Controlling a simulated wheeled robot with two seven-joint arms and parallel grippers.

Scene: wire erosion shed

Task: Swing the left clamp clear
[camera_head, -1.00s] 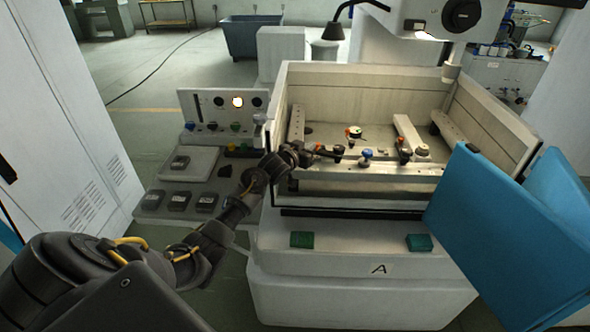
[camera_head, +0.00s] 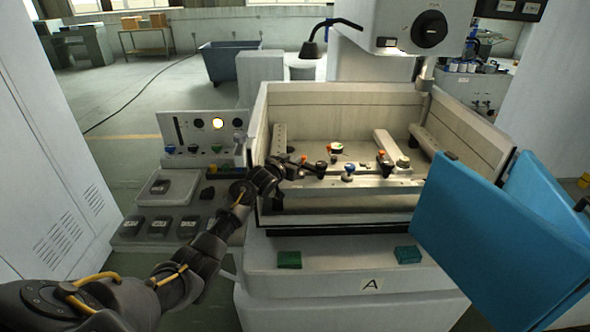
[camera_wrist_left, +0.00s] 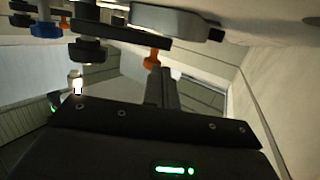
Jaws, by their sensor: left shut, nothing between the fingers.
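The left clamp, a dark bar with a black knob (camera_head: 321,166), sits at the left of the work rail inside the machine's open tank. In the left wrist view the dark bar (camera_wrist_left: 125,36) crosses the upper part, with its black knob (camera_wrist_left: 87,50) hanging at its left end and an orange piece (camera_wrist_left: 152,58) near its right end. My left gripper (camera_head: 300,170) reaches over the tank's left front corner. Its shut, empty fingers (camera_wrist_left: 161,78) are close to the orange piece; whether they touch cannot be told. My right gripper is out of view.
A blue knob (camera_head: 348,170) and a second clamp with a black knob (camera_head: 386,169) stand farther right on the rail. The tank wall (camera_head: 345,92) encloses them. A control panel (camera_head: 202,135) stands left, and a blue panel (camera_head: 490,225) fills the front right.

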